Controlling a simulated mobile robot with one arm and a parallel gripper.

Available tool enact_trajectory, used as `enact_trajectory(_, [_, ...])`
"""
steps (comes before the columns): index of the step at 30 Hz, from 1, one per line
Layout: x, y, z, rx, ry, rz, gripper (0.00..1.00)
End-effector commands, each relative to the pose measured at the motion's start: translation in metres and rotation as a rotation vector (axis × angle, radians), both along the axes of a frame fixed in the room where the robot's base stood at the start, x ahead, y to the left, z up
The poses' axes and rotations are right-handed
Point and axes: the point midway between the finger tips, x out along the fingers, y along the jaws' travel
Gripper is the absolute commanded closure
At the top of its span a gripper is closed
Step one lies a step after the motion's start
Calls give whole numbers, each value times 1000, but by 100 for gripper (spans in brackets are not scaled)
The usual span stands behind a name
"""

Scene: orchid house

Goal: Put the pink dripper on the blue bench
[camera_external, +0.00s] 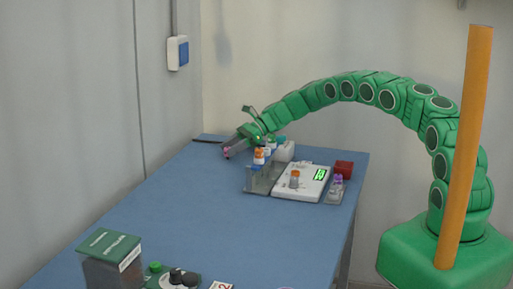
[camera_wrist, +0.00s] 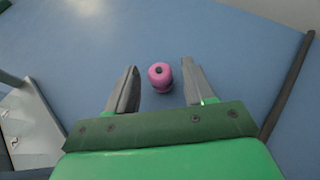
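The pink dripper (camera_wrist: 160,77) is a small pink piece with a dark spot on its top. My gripper is open. In the outside view the dripper is a tiny pink spot (camera_external: 227,153) at the tip of my gripper (camera_external: 231,149), partly hidden. The blue bench (camera_external: 185,210) is under it.
A grey rack (camera_external: 262,181) with orange-capped vials stands right of my gripper. A green-lidded box (camera_external: 108,262) stands in front. The bench's middle is clear.

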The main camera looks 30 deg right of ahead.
Motion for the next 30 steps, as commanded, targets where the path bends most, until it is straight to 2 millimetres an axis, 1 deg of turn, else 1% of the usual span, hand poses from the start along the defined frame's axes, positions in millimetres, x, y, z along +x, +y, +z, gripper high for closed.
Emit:
enact_trajectory(8, [0,0,0,0,0,0,48])
enact_trajectory(11, [0,0,4,0,0,0,48])
enact_trajectory(17, [0,-27,15,0,0,-2,48])
enact_trajectory(24, [1,-68,36,0,-2,-4,48])
enact_trajectory(30, [1,-94,49,0,-2,-1,48])
